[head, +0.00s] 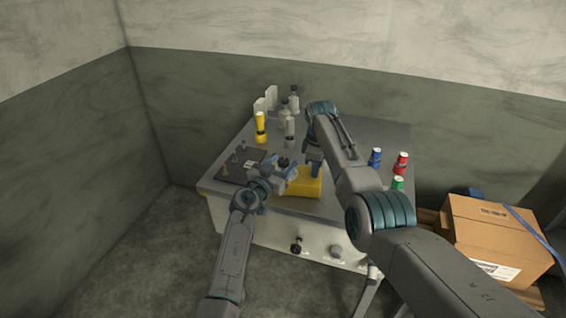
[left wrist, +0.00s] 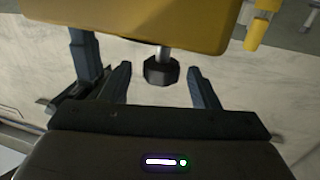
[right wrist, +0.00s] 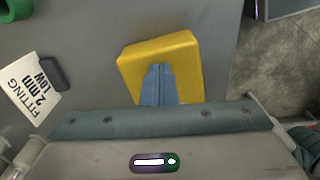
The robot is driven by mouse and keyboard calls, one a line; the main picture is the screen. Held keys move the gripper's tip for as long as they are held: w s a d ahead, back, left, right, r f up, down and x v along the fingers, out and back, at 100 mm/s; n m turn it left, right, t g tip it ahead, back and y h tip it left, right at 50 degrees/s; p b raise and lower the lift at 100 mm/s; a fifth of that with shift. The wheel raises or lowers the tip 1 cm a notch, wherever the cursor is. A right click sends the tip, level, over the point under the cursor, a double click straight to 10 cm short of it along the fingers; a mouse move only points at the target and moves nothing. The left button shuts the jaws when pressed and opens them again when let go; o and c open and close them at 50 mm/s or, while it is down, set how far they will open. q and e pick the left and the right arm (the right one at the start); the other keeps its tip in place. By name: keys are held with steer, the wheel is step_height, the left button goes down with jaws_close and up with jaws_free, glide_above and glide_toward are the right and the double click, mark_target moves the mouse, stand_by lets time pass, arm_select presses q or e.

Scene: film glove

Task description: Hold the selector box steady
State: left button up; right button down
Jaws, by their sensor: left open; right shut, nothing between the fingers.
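The yellow selector box (head: 303,183) sits near the front edge of the grey bench. In the left wrist view the yellow box (left wrist: 135,22) fills the top, and a dark knob (left wrist: 160,70) on a short shaft sticks out from it. My left gripper (head: 281,168) is open at the box's left side, with the knob between or just beyond its fingertips; contact is unclear. My right gripper (head: 316,168) is shut and empty, its fingers pointing down at the box. In the right wrist view the shut fingertips overlap the yellow box (right wrist: 185,55); I cannot tell whether they touch.
Blue (head: 375,158), red (head: 401,163) and green (head: 397,184) containers stand on the bench's right. A yellow bottle (head: 260,127) and several grey bottles stand at the back left. A dark mat (head: 236,172) lies on the left. A cardboard box (head: 495,238) sits beyond the bench's right side.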

arm_select(q)
steer(key=shift+w+d, duration=0.25)
steer(key=shift+w, duration=0.2)
steer(key=c, duration=1)
steer(key=shift+o, duration=0.2)
steer(key=shift+a+m+g+h, duration=0.15)
steer(key=shift+m+g+h, duration=0.75)
steer(key=shift+m+h, duration=0.45)
steer(key=shift+f+m+g+h, duration=0.1)
steer(key=shift+m+g+h, duration=0.85)
steer(key=shift+g+h, duration=0.5)
steer(key=o, duration=1)
steer(key=shift+d, duration=0.2)
steer(key=shift+c, duration=0.2)
steer(key=shift+a, duration=0.1)
